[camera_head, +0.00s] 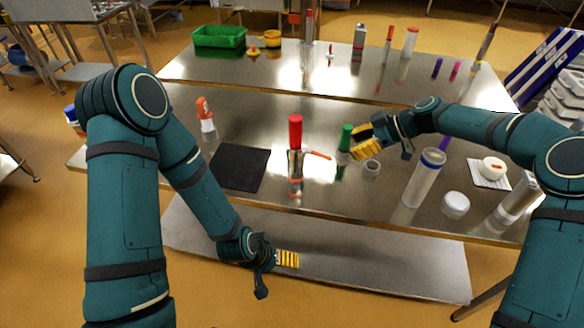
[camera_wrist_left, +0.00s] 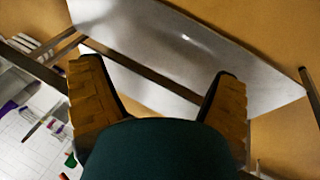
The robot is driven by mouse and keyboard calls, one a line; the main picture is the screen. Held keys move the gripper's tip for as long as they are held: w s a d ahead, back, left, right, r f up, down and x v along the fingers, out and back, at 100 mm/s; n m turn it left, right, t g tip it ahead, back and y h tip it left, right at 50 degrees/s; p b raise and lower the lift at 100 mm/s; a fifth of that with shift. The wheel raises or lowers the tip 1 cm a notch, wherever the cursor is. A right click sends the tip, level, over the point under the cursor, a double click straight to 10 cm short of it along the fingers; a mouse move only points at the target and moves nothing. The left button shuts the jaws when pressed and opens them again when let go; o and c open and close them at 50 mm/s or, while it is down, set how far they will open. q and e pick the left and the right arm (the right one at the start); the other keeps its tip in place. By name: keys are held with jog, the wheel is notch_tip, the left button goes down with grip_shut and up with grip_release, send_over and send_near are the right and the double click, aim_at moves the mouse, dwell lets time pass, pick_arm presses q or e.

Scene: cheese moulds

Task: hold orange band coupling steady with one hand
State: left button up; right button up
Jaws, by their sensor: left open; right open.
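I cannot tell for sure which thing is the orange band coupling. An upright metallic piece with a tall red top (camera_head: 295,134) stands mid-table, with a thin orange bar (camera_head: 318,155) beside it. My left gripper (camera_head: 288,259) is open and empty, low in front of the table and above the lower shelf. Its two yellow-padded fingers stand apart in the left wrist view (camera_wrist_left: 160,95). My right gripper (camera_head: 362,150) is open over the table, close to a green-topped item (camera_head: 346,135) and a small grey ring-like piece (camera_head: 371,168). Contact is unclear.
A black mat (camera_head: 239,168) and a red-topped spray bottle (camera_head: 206,118) are on the left. A clear cylinder (camera_head: 424,180), a white round piece (camera_head: 455,204) and a metal cylinder (camera_head: 518,196) stand on the right. The lower shelf (camera_head: 350,258) looks bare.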

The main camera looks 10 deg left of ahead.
pick_arm(q)
jog(key=w+a+r+m+t, duration=0.25)
jog(key=w+r+t, duration=0.25)
jog(key=w, duration=0.4)
jog(key=m+t+h, duration=0.1)
jog(key=m+t, duration=0.2)
jog(key=t, duration=0.2)
send_near(291, 171)
jog(key=x, duration=1.2)
jog(key=shift+w+d, duration=0.1)
jog(key=shift+w, duration=0.05)
